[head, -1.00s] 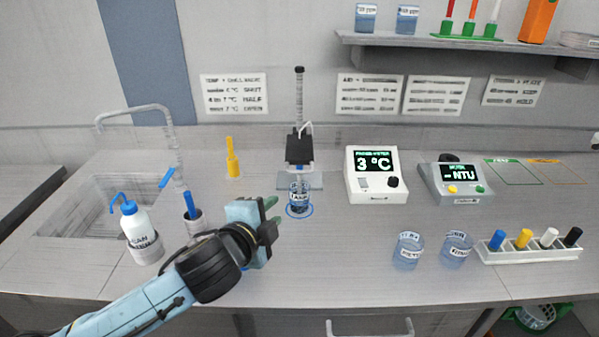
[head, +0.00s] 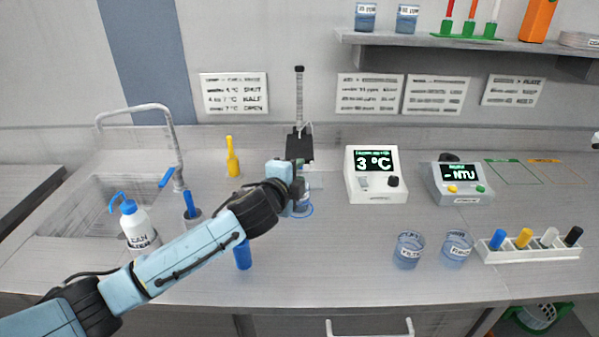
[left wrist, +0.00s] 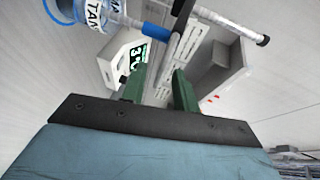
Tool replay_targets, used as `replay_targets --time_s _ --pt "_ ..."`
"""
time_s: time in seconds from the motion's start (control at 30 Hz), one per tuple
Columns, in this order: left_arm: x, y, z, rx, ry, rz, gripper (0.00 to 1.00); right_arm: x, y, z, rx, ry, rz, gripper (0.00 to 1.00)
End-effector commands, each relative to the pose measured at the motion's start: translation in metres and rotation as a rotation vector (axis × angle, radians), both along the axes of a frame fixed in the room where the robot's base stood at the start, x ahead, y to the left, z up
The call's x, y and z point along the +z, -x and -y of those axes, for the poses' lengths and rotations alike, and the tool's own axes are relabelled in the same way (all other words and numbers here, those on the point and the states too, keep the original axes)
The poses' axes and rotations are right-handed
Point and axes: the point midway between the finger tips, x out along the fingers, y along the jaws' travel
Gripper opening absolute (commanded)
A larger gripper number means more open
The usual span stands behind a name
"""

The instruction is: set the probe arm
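The probe stand (head: 299,95) rises at the middle of the bench, with a black block (head: 296,146) low on its post. A labelled beaker (head: 304,190) stands below it, mostly hidden by my left gripper (head: 298,182). In the left wrist view, the green fingers of my left gripper (left wrist: 160,90) are apart with nothing clearly held between them. A pale rod with a black end (left wrist: 262,40) and a blue sleeve (left wrist: 155,29) show ahead of the fingers, and the beaker (left wrist: 92,12) is at upper left. My right gripper is in neither view.
The meter (head: 376,175) reading 3 °C stands right of the stand, with another meter (head: 459,183) beyond. Two beakers (head: 408,251) (head: 457,248) and a vial rack (head: 530,255) are at front right. A blue cylinder (head: 243,255) stands below my left arm. The front middle is clear.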

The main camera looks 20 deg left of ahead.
Motion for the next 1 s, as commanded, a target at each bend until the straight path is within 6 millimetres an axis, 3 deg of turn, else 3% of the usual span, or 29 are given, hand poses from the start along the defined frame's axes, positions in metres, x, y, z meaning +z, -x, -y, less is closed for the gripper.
replay_targets --time_s 0.2,0.5,0.73,1.0 --pt "-0.003 -0.014 0.002 -0.001 0.0 0.0 0.3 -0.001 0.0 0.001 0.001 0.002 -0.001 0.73" --pt "-0.003 -0.015 0.002 -0.001 0.0 0.0 0.3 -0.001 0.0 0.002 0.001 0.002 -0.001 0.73" --pt "-0.003 -0.015 0.002 -0.001 0.0 0.0 0.01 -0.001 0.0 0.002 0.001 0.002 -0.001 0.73" --pt "-0.003 -0.015 0.002 0.0 0.0 0.0 0.0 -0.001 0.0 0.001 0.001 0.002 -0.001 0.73"
